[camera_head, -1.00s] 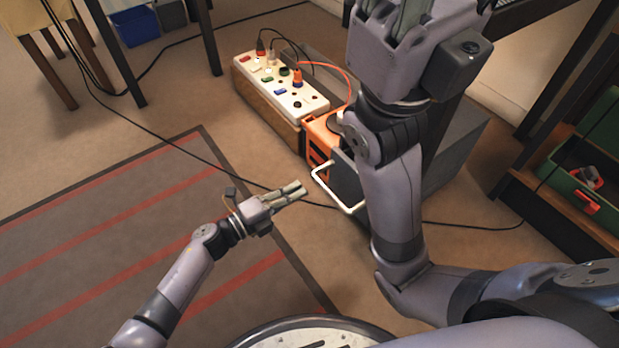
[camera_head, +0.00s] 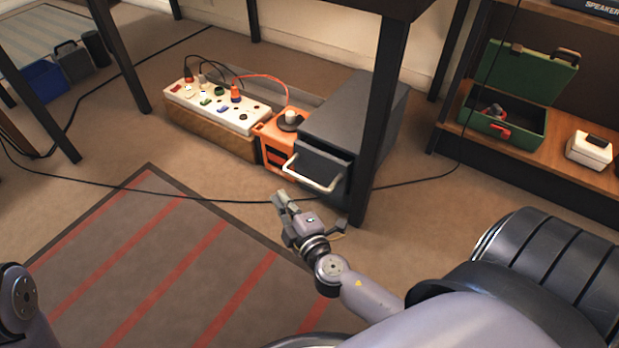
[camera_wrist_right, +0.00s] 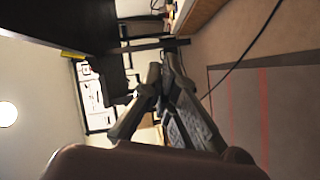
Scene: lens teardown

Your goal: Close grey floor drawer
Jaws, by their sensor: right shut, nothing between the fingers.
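The grey floor drawer (camera_head: 322,164) is at the front of a dark grey cabinet (camera_head: 350,112) on the carpet. Its front appears to stick out from the cabinet, with a white bar handle (camera_head: 312,181) across it. My right gripper (camera_head: 280,199) is shut and empty, low in front of the handle and a little to its left in the picture. It looks apart from the handle. In the right wrist view its fingers (camera_wrist_right: 166,75) are together; I cannot make out the drawer there. My left gripper is out of view; only part of that arm shows at lower left.
A dark table leg (camera_head: 378,120) stands just right of the drawer. An orange box (camera_head: 277,140) and a white power panel (camera_head: 215,105) adjoin the cabinet's left. A black cable (camera_head: 400,183) crosses the floor.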

